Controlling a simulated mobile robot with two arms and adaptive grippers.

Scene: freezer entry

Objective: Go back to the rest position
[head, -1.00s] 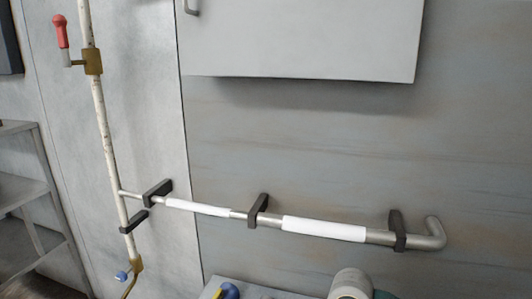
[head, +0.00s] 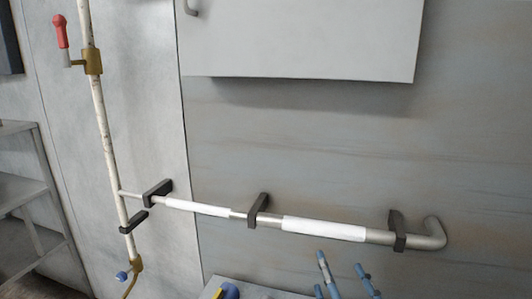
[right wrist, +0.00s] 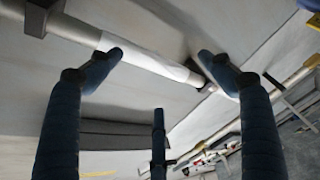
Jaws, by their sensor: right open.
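My right gripper (head: 341,266) shows at the bottom edge of the head view, below the pipe with white wraps. Its blue-grey fingers point up and are spread apart. In the right wrist view the gripper (right wrist: 161,54) is open, with nothing between its fingers. The pipe and a white wrap (right wrist: 150,60) show beyond the fingertips there. I cannot tell how far they are from the fingers. My left gripper is not in view.
The horizontal pipe (head: 380,236) runs along the wall on dark brackets, with two white wraps (head: 198,207) (head: 323,229). A vertical pipe (head: 103,125) carries a red-handled valve (head: 61,32). A wall cabinet (head: 300,35) hangs above. A blue and yellow object (head: 229,291) sits low; shelves (head: 20,190) stand left.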

